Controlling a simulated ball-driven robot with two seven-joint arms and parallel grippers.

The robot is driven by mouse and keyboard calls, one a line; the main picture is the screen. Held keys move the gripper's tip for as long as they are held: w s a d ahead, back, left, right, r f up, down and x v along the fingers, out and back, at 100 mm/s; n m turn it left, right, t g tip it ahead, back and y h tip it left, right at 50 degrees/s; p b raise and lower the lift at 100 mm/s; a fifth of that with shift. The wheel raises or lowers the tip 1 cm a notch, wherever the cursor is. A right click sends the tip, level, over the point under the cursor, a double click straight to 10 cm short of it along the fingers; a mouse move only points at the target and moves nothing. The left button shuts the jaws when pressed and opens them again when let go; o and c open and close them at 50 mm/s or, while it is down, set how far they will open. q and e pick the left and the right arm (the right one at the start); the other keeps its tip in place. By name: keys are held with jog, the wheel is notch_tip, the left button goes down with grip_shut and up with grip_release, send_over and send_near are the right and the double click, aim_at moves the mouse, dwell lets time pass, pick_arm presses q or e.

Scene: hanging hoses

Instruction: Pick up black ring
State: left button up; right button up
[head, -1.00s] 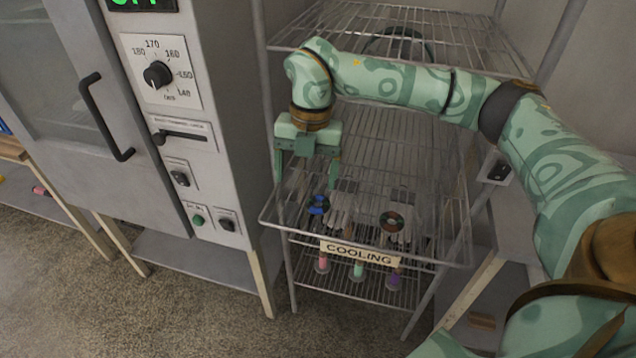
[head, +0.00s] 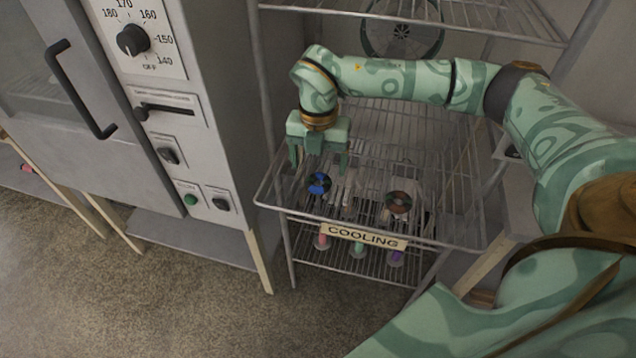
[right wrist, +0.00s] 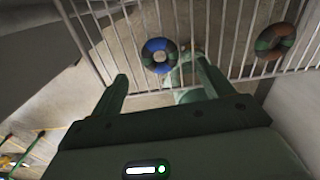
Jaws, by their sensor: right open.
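No plainly all-black ring shows. My left gripper is not in view.
The rack's COOLING label (head: 362,236) sits on its front edge. A lower shelf holds several small coloured items (head: 358,249). A grey oven (head: 150,110) stands close on the left. An upper wire shelf (head: 470,18) spans above my right arm.

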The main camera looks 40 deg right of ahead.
aim_at(319, 176)
notch_tip(319, 176, down, 5)
jog(key=shift+f+b, duration=0.1)
jog(key=shift+b, duration=0.6)
jog(key=c, duration=1.1)
jog(key=shift+o, duration=0.2)
jog(key=shift+r, duration=0.2)
